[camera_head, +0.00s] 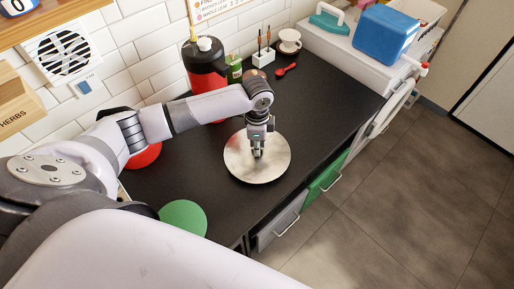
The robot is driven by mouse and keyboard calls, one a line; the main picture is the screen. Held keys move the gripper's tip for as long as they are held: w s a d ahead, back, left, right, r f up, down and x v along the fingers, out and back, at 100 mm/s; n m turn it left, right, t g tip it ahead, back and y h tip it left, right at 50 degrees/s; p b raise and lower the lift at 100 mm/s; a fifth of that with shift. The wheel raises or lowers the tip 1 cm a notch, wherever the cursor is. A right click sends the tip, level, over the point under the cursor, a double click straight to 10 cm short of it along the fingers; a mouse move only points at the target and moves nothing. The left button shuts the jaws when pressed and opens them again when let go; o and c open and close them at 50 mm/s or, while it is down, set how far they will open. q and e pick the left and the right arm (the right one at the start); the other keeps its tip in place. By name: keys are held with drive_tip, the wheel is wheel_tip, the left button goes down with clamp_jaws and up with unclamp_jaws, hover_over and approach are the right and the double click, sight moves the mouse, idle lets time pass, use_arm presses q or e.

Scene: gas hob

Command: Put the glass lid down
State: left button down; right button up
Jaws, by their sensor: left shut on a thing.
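A round, shiny, pale lid (240,165) shows in the middle of the head view, over the black counter. It looks metallic or glassy; I cannot tell its material. My left gripper (257,152) points down at the lid's centre and is shut on the part there, which the fingers hide. I cannot tell whether the lid touches the counter or is held just above it. My right gripper is not in view.
A red and black flask (205,70), a green jar (234,70), a white utensil holder (263,58), a red spoon (286,70) and a white cup (289,42) stand behind. A green disc (183,217) lies nearer. The counter (325,105) is clear right of the lid.

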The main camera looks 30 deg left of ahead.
use_arm(q)
drive_tip(key=shift+f, duration=1.15)
drive_tip(key=c, duration=1.5)
unclamp_jaws()
drive_tip(key=shift+f, duration=0.15)
wheel_tip(320, 180, up, 12)
drive_tip(key=shift+r+b, duration=0.2)
drive_tip(key=shift+b, duration=0.3)
